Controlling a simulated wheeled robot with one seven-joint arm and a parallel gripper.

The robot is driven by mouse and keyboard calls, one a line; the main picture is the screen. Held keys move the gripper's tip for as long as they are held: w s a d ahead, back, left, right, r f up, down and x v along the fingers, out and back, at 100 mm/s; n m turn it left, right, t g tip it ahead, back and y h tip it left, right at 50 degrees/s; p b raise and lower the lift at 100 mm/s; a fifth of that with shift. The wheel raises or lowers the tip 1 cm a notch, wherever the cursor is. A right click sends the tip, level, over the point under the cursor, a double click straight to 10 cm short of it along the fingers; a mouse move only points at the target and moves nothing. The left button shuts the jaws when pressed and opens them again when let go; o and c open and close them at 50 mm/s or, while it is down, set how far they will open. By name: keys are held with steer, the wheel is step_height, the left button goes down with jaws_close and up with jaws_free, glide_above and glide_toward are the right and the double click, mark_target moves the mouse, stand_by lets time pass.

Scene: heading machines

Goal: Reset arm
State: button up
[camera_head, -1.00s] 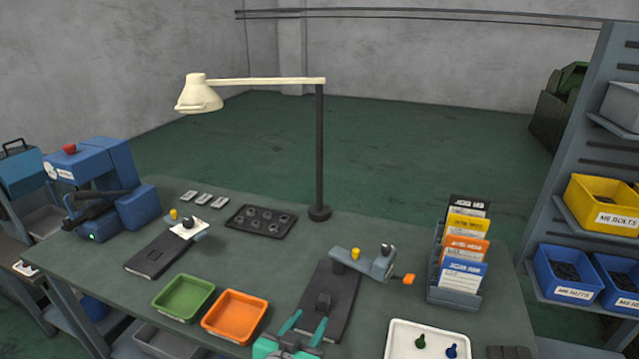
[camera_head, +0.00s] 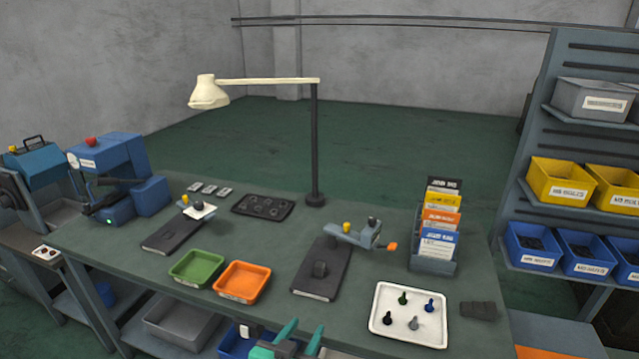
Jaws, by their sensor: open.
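My gripper (camera_head: 299,334) shows at the bottom of the head view, with two teal fingers spread apart and nothing between them. It is in front of the near edge of the workbench (camera_head: 215,265), below the orange tray (camera_head: 242,282). Most of my arm is out of the frame.
A green tray (camera_head: 197,268), a black plate with a clamp fixture (camera_head: 322,270), a white tray (camera_head: 408,316) with several coloured pieces and a card rack (camera_head: 435,235) are on the bench. A lamp (camera_head: 315,150) stands behind. A bin shelf (camera_head: 570,190) is at right.

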steer(key=s+f+n+t+y, duration=0.1)
steer(key=s+f+n+y, duration=0.3)
steer(key=s+f, duration=1.1)
steer(key=s+d+r, duration=0.1)
steer(key=s+r, duration=0.1)
steer(key=s, duration=0.9)
steer(key=s+d+r+t, duration=0.1)
steer(key=s+d+r, duration=0.1)
steer(key=s, duration=0.9)
steer(key=shift+s+d+t, duration=0.2)
steer(key=shift+t, duration=0.1)
